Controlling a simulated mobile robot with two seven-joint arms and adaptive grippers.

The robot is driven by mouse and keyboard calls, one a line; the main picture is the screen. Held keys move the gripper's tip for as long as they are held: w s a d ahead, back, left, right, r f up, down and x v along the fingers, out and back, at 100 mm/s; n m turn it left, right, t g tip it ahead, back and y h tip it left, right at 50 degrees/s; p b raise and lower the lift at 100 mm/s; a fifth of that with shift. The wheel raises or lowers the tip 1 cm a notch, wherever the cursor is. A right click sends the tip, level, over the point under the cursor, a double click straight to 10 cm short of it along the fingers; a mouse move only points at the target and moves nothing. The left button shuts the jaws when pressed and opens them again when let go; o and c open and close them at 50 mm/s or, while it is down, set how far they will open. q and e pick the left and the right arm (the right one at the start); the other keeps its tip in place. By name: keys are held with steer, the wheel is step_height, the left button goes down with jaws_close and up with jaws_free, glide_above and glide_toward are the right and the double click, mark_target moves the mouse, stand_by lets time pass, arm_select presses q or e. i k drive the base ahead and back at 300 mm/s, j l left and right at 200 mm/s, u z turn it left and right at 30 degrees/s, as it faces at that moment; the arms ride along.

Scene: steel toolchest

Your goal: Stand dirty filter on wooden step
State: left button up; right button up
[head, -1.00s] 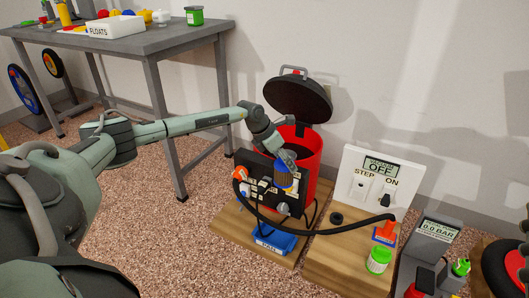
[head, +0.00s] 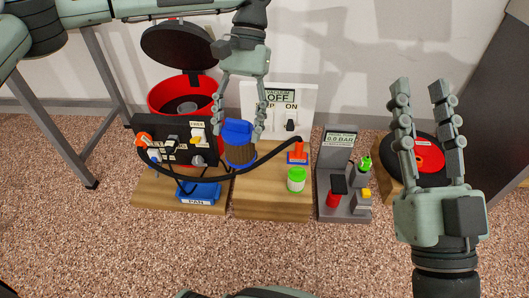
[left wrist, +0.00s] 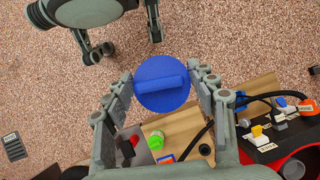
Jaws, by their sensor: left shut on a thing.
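The dirty filter (head: 240,155) has a blue cap with a handle bar and a brown body. My left gripper (head: 239,118) is shut on its cap from above, and the filter hangs upright. In the left wrist view the round blue cap (left wrist: 162,95) sits between the fingers. In the head view the filter overlaps the left part of the wooden step (head: 270,207), a pale block before the switch panel. I cannot tell how high its bottom is, as a black hose passes in front. My right gripper (head: 421,92) is open and empty at the right.
The red vacuum (head: 170,92), its lid raised, stands left behind a black panel (head: 150,145). A green-lidded jar (head: 296,180) and an orange-red plug (head: 298,152) occupy the step's right side. A grey gauge stand (head: 338,155) is to the right. The step's front left is clear.

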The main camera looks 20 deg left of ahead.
mark_target(273, 173)
steer(key=i+l+u, duration=0.3)
steer(key=i+l, duration=0.6)
